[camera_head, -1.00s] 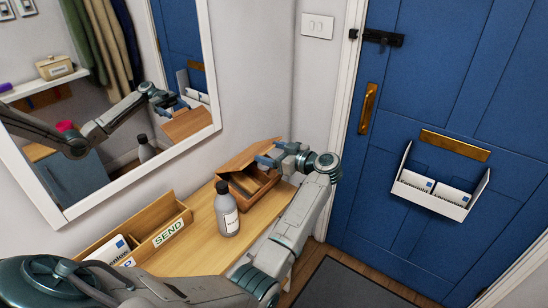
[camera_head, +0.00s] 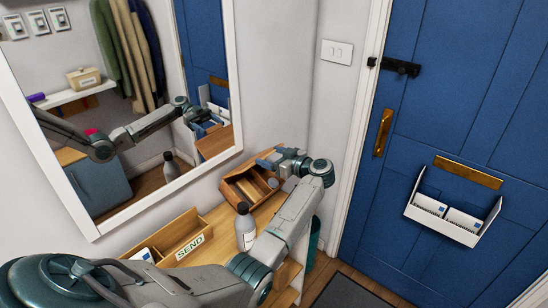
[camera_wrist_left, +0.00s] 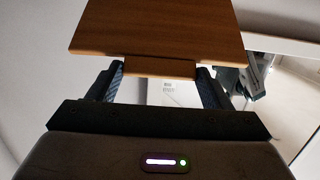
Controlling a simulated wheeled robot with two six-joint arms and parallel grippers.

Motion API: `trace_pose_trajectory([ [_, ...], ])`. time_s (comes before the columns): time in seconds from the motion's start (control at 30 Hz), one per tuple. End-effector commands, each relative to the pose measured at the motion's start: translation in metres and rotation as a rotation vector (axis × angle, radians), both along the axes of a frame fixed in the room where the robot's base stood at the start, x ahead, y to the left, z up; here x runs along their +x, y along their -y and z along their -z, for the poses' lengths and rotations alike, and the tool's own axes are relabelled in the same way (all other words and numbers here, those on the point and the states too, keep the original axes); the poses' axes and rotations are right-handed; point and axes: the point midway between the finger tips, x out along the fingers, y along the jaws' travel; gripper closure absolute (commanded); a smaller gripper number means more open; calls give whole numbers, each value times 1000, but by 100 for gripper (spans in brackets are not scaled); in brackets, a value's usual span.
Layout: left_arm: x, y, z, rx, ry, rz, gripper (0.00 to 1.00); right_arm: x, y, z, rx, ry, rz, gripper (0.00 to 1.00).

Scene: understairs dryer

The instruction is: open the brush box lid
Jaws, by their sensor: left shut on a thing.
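The wooden brush box (camera_head: 246,188) stands at the far end of the wooden shelf, against the wall. Its lid (camera_head: 254,164) is raised at a steep tilt, and the divided inside shows. My left gripper (camera_head: 268,161) is at the lid's raised edge, its arm reaching over the shelf. In the left wrist view the lid (camera_wrist_left: 160,28) fills the top, and its small front tab (camera_wrist_left: 160,68) sits between the fingers of my left gripper (camera_wrist_left: 160,80), which is shut on it. My right gripper is not in view.
A grey bottle (camera_head: 245,228) stands close in front of the box, beside my left arm. A wooden SEND tray (camera_head: 190,246) lies nearer on the shelf. A mirror (camera_head: 130,100) hangs on the wall. A blue door (camera_head: 450,110) with a white letter holder (camera_head: 450,221) is at right.

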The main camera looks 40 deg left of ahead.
Motion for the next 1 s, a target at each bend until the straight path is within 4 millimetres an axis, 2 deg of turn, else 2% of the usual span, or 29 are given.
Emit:
trace_pose_trajectory([
  [1.0,0,-1,-3,6,2,-2,69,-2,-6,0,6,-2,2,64],
])
